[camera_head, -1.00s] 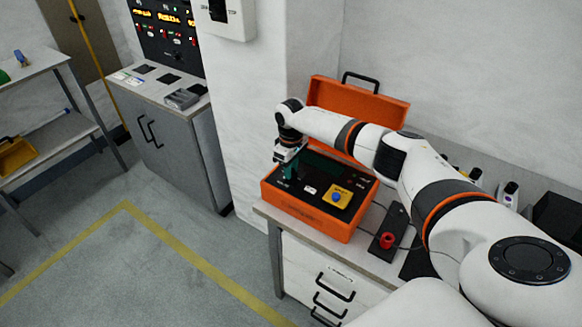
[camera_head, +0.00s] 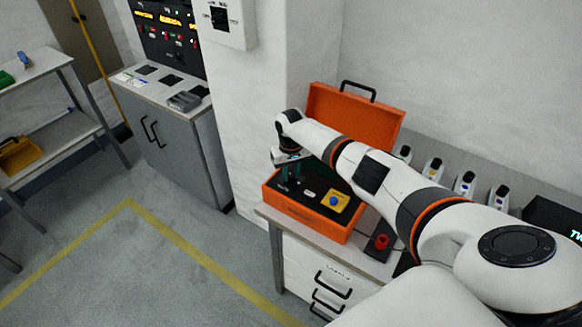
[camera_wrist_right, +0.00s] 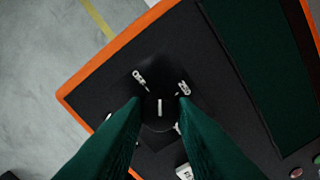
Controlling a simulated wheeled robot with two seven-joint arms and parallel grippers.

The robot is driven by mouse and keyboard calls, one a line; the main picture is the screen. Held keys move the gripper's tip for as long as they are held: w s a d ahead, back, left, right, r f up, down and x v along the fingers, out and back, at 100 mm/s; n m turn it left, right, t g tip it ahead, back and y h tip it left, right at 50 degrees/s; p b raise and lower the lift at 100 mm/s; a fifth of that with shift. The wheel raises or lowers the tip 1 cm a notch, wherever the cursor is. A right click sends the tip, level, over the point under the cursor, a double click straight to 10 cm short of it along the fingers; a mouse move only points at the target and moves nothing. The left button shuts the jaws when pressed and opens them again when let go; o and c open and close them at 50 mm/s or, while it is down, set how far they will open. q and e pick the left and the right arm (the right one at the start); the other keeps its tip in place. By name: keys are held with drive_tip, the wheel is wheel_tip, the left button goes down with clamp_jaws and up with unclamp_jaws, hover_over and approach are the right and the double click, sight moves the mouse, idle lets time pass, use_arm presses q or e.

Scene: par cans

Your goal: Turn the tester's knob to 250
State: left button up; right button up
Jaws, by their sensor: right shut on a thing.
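The tester (camera_head: 305,214) is an orange case with a black panel and raised lid, standing on the bench. In the right wrist view, its black knob (camera_wrist_right: 158,112) has a white line that runs nearly upright in the picture. My right gripper (camera_head: 288,181) is over the panel's left part. Its dark green fingers (camera_wrist_right: 160,106) are shut on the knob from both sides and hide part of the surrounding markings. My left gripper is out of view.
The raised orange lid (camera_head: 352,118) stands behind the panel. A yellow plate with a blue button (camera_head: 334,200) is on the panel's right. A red knob (camera_head: 381,242) sits on a black box beside the case. Several white bottles (camera_head: 433,168) line the wall.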

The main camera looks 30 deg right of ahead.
sight(291, 175)
drive_tip(key=m+p, duration=0.2)
drive_tip(key=m, duration=0.3)
drive_tip(key=shift+r+m+p, duration=0.15)
drive_tip(key=shift+m+p, duration=0.15)
drive_tip(key=m+p, duration=0.1)
drive_tip(key=m, duration=0.3)
drive_tip(key=shift+m, duration=0.4)
drive_tip(key=shift+w, duration=0.1)
drive_tip(key=o, duration=1)
drive_tip(key=shift+r+p, duration=0.5)
wheel_tip(291, 175, up, 4)
drive_tip(key=shift+r+p, duration=0.15)
drive_tip(key=shift+p, duration=0.45)
wheel_tip(291, 175, up, 7)
drive_tip(key=shift+f+b, duration=0.2)
drive_tip(key=shift+b, duration=0.25)
